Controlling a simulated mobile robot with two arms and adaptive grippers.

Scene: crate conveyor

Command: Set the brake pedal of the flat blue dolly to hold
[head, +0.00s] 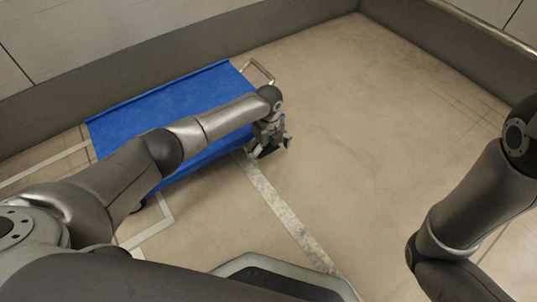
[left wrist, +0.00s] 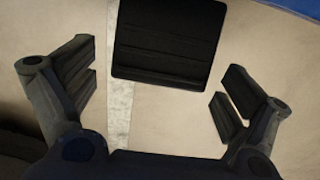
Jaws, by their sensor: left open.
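The flat blue dolly (head: 160,108) stands on the floor at the left of the head view, partly covered by my left arm. A strip of its blue edge (left wrist: 292,6) shows at the top right of the left wrist view. The black brake pedal (left wrist: 168,38) is a ribbed plate at the top middle of that view. My left gripper (head: 272,142) is at the dolly's right end, low beside it. In the left wrist view its fingers (left wrist: 158,68) are spread wide and empty, with the pedal ahead between them. I cannot tell the pedal's tilt. My right gripper is out of view.
A metal handle loop (head: 262,70) rises at the dolly's far right corner. Grey low walls (head: 200,50) run behind the dolly. A pale floor stripe (head: 285,215) passes below the gripper. The floor (head: 370,120) to the right is clear.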

